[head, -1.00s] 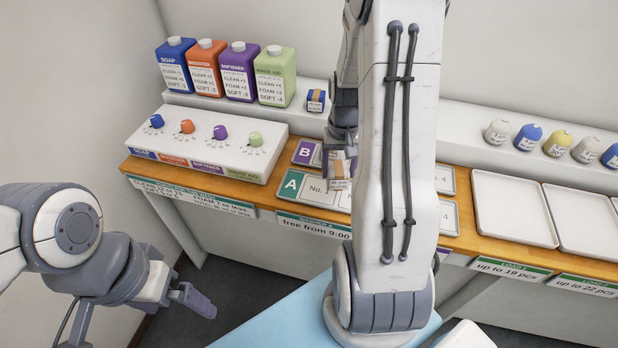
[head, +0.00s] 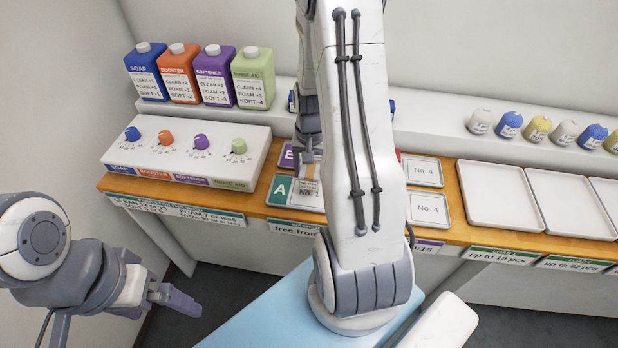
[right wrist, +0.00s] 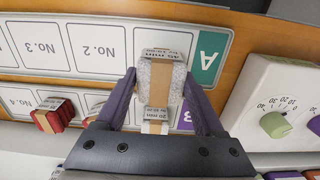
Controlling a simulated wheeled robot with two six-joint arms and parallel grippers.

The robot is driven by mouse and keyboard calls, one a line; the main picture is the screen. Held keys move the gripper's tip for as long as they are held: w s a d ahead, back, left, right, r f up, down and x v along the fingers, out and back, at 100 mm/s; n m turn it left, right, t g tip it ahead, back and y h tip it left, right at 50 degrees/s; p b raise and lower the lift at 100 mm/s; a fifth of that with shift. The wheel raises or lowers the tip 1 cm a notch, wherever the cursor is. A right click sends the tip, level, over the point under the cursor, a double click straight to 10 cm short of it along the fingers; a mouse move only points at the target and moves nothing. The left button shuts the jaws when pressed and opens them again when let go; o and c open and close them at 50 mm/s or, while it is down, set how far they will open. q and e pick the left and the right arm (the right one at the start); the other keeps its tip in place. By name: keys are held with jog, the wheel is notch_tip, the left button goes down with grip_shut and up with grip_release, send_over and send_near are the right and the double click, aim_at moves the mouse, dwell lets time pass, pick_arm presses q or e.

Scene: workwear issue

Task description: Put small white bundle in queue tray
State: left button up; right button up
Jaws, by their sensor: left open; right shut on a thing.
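My right gripper (head: 306,160) is shut on a small white bundle (head: 309,172) above the numbered boards. In the right wrist view the white bundle (right wrist: 146,78) sits between the two fingers (right wrist: 161,84); it has a tan band and a printed label. It is over the No. 1 slot of the green-lettered A board (right wrist: 208,58); I cannot tell if it touches. The purple-lettered B board (right wrist: 186,118) lies beside it. I cannot tell which surface is the queue tray. My left gripper (head: 175,298) is open and empty at lower left.
Empty white trays (head: 495,203) stand on the counter to the right. A red bundle (right wrist: 52,118) lies on the B board. A dosing panel with knobs (head: 190,155) and several bottles (head: 208,80) stand at left. My right arm hides the boards' middle.

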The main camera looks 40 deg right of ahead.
aim_at(310, 179)
notch_tip(310, 179, down, 4)
jog(key=shift+a+r+p, duration=0.15)
jog(key=shift+p, duration=0.3)
jog(key=shift+w+f, duration=0.1)
jog(key=shift+f, duration=0.15)
jog(key=shift+f, duration=0.2)
jog(key=o, duration=1.4)
jog(key=shift+r, duration=0.55)
notch_tip(310, 179, up, 11)
jog(key=shift+r+b, duration=0.2)
jog(key=shift+b, duration=0.7)
